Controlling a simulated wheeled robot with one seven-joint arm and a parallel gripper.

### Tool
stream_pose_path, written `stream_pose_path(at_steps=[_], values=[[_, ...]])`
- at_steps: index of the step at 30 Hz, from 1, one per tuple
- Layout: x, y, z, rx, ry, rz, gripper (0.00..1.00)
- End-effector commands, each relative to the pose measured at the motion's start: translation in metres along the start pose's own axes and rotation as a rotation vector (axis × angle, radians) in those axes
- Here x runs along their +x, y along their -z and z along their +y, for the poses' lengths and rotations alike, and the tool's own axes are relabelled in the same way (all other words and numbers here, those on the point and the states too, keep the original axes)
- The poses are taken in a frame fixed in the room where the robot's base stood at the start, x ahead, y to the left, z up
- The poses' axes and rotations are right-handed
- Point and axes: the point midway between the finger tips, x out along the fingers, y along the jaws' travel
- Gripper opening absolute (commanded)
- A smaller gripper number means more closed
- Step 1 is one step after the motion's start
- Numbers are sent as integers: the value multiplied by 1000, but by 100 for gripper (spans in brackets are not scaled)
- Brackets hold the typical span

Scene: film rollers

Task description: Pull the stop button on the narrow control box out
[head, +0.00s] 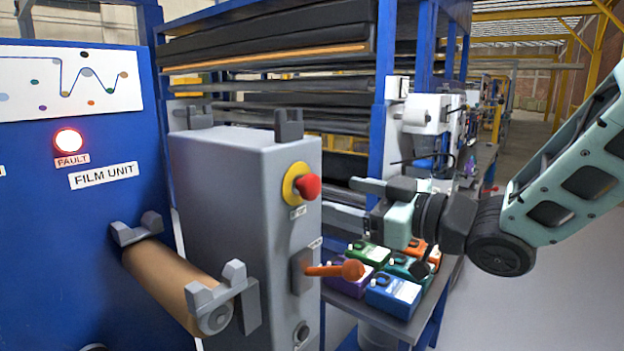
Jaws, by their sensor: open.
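The narrow control box (232,200) is a tall grey cabinet in the middle of the head view. Its stop button (308,187) is a red mushroom head on a yellow round plate, high on the box's narrow right face. I cannot tell from this view whether it is pressed in or out. My gripper (345,200) is to the right of the button at about the same height, pointing left. It is open, with nothing seen between its fingers, and appears apart from the button. Its fingertips are partly hard to make out against the rack.
An orange lever handle (338,270) sticks out below the button. A brown film roller (165,280) rests in brackets at the left. The blue film unit panel (75,230) has a lit red fault lamp (68,140). Several coloured boxes (393,294) stand on a bench below my gripper.

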Motion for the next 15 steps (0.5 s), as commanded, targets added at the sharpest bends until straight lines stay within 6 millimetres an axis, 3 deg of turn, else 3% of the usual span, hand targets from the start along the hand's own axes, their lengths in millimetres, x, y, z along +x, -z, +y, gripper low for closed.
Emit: stream_pose_path(at_steps=[6,15], values=[[45,2,0,-1,3,-1,64],[78,0,1,-1,-1,-2,64]])
